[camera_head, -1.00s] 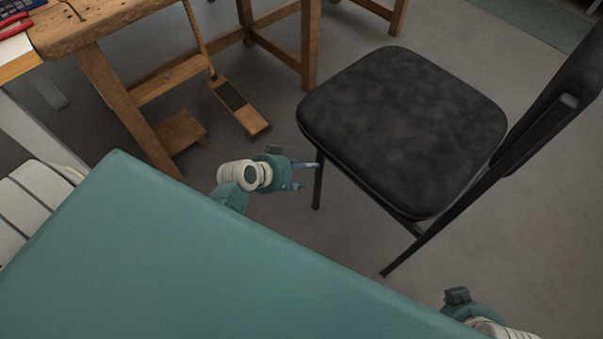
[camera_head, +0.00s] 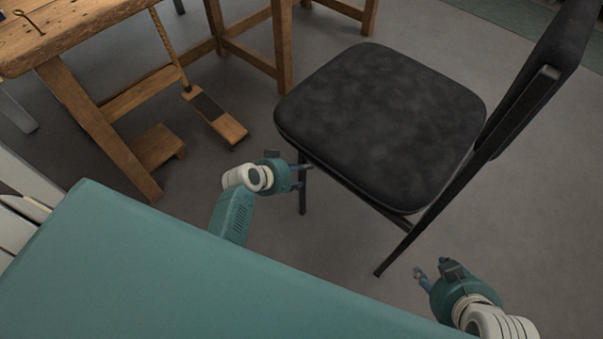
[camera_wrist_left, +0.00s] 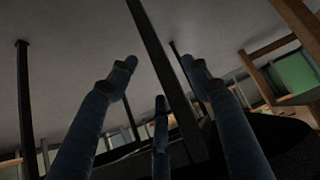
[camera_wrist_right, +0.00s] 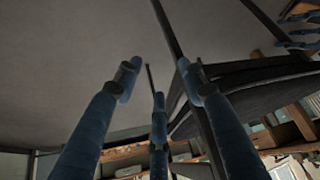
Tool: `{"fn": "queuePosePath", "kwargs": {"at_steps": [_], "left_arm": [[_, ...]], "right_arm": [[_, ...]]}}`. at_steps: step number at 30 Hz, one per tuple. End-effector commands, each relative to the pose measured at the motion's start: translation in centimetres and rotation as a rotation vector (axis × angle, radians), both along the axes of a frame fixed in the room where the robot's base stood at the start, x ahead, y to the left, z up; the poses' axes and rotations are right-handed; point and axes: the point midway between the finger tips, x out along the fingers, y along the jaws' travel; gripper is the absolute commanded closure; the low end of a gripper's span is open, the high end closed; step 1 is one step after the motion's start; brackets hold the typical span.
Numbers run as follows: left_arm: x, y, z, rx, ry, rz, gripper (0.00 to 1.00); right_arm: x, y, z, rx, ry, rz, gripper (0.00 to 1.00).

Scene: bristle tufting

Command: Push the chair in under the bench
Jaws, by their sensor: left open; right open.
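The black padded chair (camera_head: 385,125) stands on the grey floor at centre right, its backrest (camera_head: 540,85) on the right. The wooden bench (camera_head: 75,32) is at upper left, apart from the chair. My left gripper (camera_head: 307,176) is open beside the chair's near left leg (camera_head: 302,197), just below the seat edge; whether it touches cannot be told. In the left wrist view, a dark leg (camera_wrist_left: 165,60) runs between the open fingers (camera_wrist_left: 158,78). My right gripper (camera_head: 420,277) is open and empty below the chair's near right leg (camera_head: 400,250). Legs also show in the right wrist view (camera_wrist_right: 167,30).
A wooden treadle (camera_head: 215,118) and a small wooden block (camera_head: 155,148) lie under the bench, between its legs (camera_head: 95,120). Floor is clear between the bench and the chair. A green mat (camera_head: 500,15) lies at the far edge.

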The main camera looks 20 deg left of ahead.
Motion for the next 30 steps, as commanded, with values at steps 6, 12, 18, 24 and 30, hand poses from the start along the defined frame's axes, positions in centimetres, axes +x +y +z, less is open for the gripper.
{"fn": "queuePosePath", "kwargs": {"at_steps": [6,12,18,24,30], "left_arm": [[1.0,-0.4,-1.2,-0.001,0.000,0.000,0.51],[1.6,-0.6,-1.8,-0.001,0.000,0.001,0.51],[1.7,-0.6,-1.9,-0.001,0.000,0.001,0.51],[1.7,-0.6,-1.9,-0.001,0.000,0.001,0.51],[1.7,-0.7,-1.9,0.000,0.001,0.001,0.83]], "right_arm": [[3.5,1.2,1.6,0.033,-0.151,0.012,0.59],[5.4,1.8,3.0,0.052,-0.241,0.019,0.59],[6.0,2.0,3.6,0.059,-0.271,0.021,0.59],[6.0,2.0,3.6,0.059,-0.272,0.021,0.59],[6.0,2.0,3.6,0.059,-0.272,0.021,0.59]]}}
